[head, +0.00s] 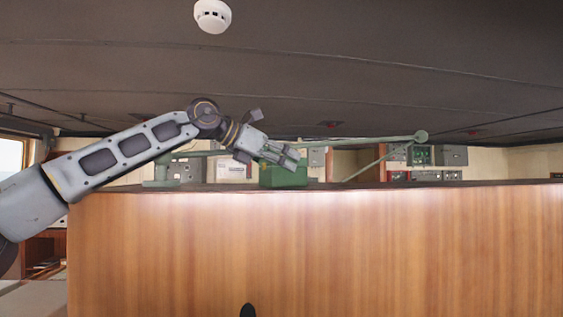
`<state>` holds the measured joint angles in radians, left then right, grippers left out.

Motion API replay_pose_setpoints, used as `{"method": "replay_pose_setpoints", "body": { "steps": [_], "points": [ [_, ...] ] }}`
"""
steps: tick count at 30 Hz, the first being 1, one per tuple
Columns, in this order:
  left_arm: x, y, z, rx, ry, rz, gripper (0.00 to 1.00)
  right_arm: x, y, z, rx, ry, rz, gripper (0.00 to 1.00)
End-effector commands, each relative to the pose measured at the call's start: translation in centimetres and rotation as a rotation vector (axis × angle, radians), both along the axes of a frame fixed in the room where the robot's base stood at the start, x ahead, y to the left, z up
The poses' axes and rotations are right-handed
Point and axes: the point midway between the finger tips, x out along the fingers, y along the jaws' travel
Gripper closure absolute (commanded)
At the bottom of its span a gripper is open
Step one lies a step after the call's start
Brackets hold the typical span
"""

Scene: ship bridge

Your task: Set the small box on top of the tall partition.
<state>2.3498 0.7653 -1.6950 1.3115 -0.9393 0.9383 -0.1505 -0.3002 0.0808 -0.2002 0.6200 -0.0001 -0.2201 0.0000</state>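The small box (281,177) is green and sits at the top edge of the tall partition (320,255), a wide wood-grained panel. The box looks upright, and its base meets the partition's top edge in the head view. My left gripper (288,160) reaches in from the left and points down to the right, with its fingers overlapping the upper part of the box. The fingers hide part of the box. I cannot tell whether they are closed on it or only beside it. My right gripper is not in view.
A pale green jointed arm (421,136) stretches behind the box, above the partition's top. Grey equipment panels (452,155) stand on the far wall. The low dark ceiling carries a white smoke detector (212,15). The partition's top right of the box looks clear.

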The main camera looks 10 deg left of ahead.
Motion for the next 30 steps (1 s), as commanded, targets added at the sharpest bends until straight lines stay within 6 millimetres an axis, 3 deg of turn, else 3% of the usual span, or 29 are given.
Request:
{"method": "replay_pose_setpoints", "body": {
  "steps": [1,6,24,30],
  "points": [
    [0.0,0.0,-0.1,0.001,0.001,0.000,0.31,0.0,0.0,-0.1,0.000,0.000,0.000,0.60],
    [0.0,0.0,0.0,0.001,0.001,0.000,0.09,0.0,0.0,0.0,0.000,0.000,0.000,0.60],
    [0.0,0.0,0.4,0.001,0.000,0.000,0.09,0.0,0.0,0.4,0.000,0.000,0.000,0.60],
    [-1.5,1.6,1.1,-0.002,-0.001,0.001,0.09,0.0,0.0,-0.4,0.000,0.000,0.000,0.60]
  ]
}}
